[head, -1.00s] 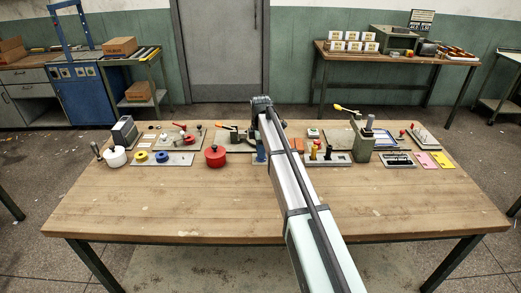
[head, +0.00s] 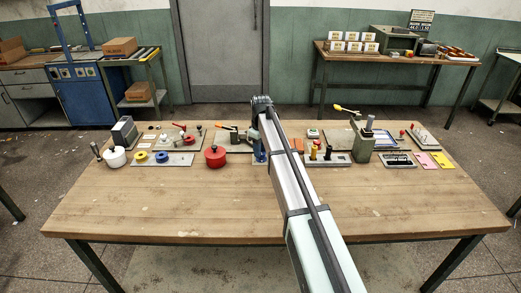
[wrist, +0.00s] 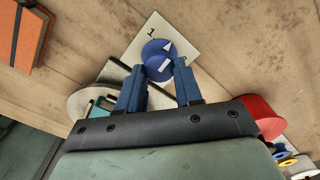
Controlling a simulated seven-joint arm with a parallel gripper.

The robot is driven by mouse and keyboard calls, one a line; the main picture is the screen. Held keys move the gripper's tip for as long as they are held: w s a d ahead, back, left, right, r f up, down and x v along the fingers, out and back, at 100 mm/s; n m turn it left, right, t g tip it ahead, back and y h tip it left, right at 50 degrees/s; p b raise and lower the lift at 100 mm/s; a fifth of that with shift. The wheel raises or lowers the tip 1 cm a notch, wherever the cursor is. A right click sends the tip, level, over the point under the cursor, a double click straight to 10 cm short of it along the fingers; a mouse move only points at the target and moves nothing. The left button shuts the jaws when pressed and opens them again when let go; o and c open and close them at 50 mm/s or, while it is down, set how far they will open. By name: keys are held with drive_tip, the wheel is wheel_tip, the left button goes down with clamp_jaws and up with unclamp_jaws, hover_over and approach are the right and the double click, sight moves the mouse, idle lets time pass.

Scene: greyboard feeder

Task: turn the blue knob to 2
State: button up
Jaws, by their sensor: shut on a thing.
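The blue knob (wrist: 158,62) sits on a pale square plate (wrist: 184,28) in the wrist view. It has white pointer marks on its top, and a printed "1" shows on the plate just beyond it. In the head view my gripper (head: 260,156) is low over the back middle of the bench, and my arm hides the knob.
A red round pot (head: 215,157) stands left of my gripper; it also shows in the wrist view (wrist: 264,117). An orange-red block (wrist: 20,35) lies at the wrist view's upper left. A green-grey press (head: 361,140) stands to the right. The bench front (head: 170,205) is clear.

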sight(262, 152)
drive_tip(key=m, duration=0.6)
drive_tip(key=shift+w+d+m, duration=0.1)
drive_tip(key=shift+m, duration=0.2)
drive_tip(key=m, duration=0.5)
drive_tip(key=shift+d+m, duration=0.1)
drive_tip(key=shift+m, duration=0.3)
drive_tip(key=o, duration=1)
drive_tip(key=shift+o, duration=0.2)
drive_tip(key=shift+r, duration=0.1)
wheel_tip(262, 152, up, 14)
